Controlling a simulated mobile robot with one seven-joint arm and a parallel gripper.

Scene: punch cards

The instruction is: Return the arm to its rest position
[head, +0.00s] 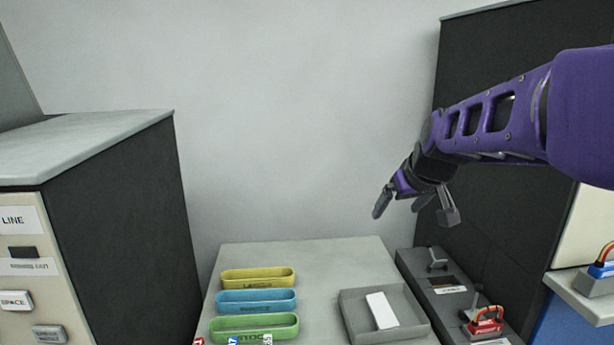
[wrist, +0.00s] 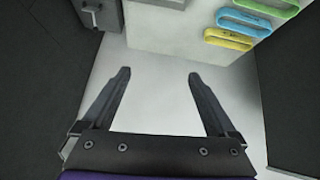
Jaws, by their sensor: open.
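My gripper (head: 415,207) hangs at the end of my purple arm in the head view, above the right part of the table and in front of the dark cabinet side. It is open and empty. In the wrist view its two dark fingers (wrist: 158,85) stand wide apart with only a pale surface between them. It touches nothing that I can see.
The grey table (head: 330,262) holds yellow (head: 258,279), blue (head: 256,301) and green (head: 254,326) trays, and a grey tray (head: 350,318) with a white card (head: 382,311). A dark fixture (head: 414,266) is at right. Tall cabinets (head: 110,215) flank the table.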

